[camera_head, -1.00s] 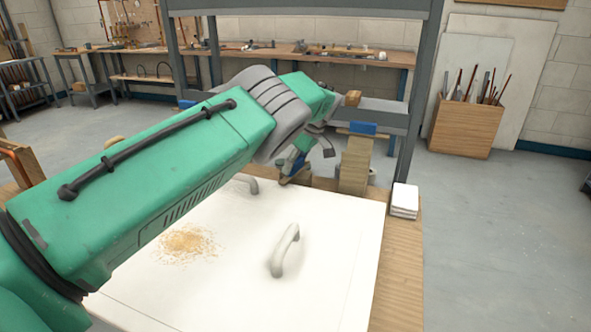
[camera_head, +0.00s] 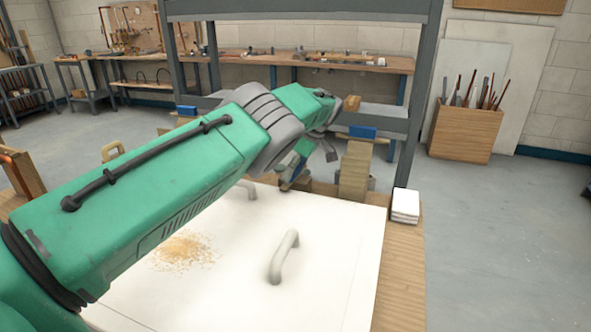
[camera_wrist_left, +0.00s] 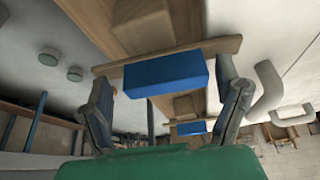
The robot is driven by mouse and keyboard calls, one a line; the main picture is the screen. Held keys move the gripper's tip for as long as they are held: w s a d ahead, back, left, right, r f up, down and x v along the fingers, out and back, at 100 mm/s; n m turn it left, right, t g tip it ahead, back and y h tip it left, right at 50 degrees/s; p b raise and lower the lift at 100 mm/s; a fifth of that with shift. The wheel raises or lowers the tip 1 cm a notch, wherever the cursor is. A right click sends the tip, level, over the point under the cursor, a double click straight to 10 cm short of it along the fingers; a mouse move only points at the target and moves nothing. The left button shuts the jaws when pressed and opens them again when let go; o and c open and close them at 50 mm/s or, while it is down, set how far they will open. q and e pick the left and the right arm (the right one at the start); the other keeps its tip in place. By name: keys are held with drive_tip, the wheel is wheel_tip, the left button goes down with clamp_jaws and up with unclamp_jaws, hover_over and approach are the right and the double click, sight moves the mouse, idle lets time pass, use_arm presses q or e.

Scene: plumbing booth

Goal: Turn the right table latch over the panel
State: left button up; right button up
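The white panel (camera_head: 330,225) lies on the wooden table in the head view, with two pale handles. My left gripper (camera_head: 303,160) is at its far edge, partly hidden by my arm. In the left wrist view my left gripper (camera_wrist_left: 165,85) has its fingers apart, one on each side of a blue block (camera_wrist_left: 167,74) on a wooden latch bar (camera_wrist_left: 220,46). Gaps show beside the block; contact cannot be told. A second blue block (camera_wrist_left: 190,128) shows beyond. In the head view a blue-topped latch (camera_head: 362,132) stands right of the gripper. My right gripper is not in view.
A pale handle (camera_head: 284,256) stands up from the panel, and tan crumbs (camera_head: 185,250) lie left of it. A white stack (camera_head: 405,205) sits at the table's right corner. A grey frame post (camera_head: 418,95) rises behind.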

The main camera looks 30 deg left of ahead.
use_arm(q)
drive_tip(key=shift+r, duration=0.35)
drive_tip(key=v, duration=0.6)
drive_tip(key=shift+w+d+r, duration=0.25)
drive_tip(key=shift+d+r, duration=0.05)
